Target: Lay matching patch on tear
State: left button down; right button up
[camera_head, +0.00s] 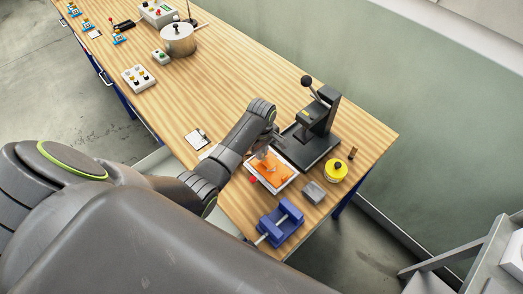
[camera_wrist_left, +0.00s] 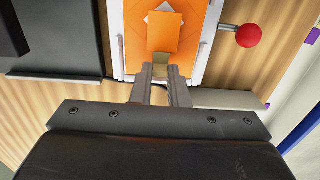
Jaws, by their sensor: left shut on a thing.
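An orange sheet (camera_head: 281,180) lies in a white frame near the right end of the bench; the sheet also shows in the left wrist view (camera_wrist_left: 137,48). A small orange square patch (camera_wrist_left: 165,32) with a tan tab (camera_wrist_left: 178,72) shows in front of the sheet. My left gripper (camera_wrist_left: 166,72) is shut on the patch at its tab end, over the sheet; in the head view the gripper (camera_head: 263,154) is partly hidden by its own wrist. White corners show beyond the patch, probably the tear, mostly covered. I cannot tell if the patch touches the sheet. My right gripper is out of view.
A red ball knob (camera_wrist_left: 248,36) sticks out beside the frame. A black lever press (camera_head: 318,130) stands behind it. A blue vise (camera_head: 280,224), a grey block (camera_head: 314,192) and a yellow tin (camera_head: 335,172) stand near.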

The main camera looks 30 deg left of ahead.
pick_arm(q)
jog(key=shift+f, duration=0.6)
dwell(0.3)
jog(key=c, duration=1.3)
grip_release()
jog(key=shift+r, duration=3.55)
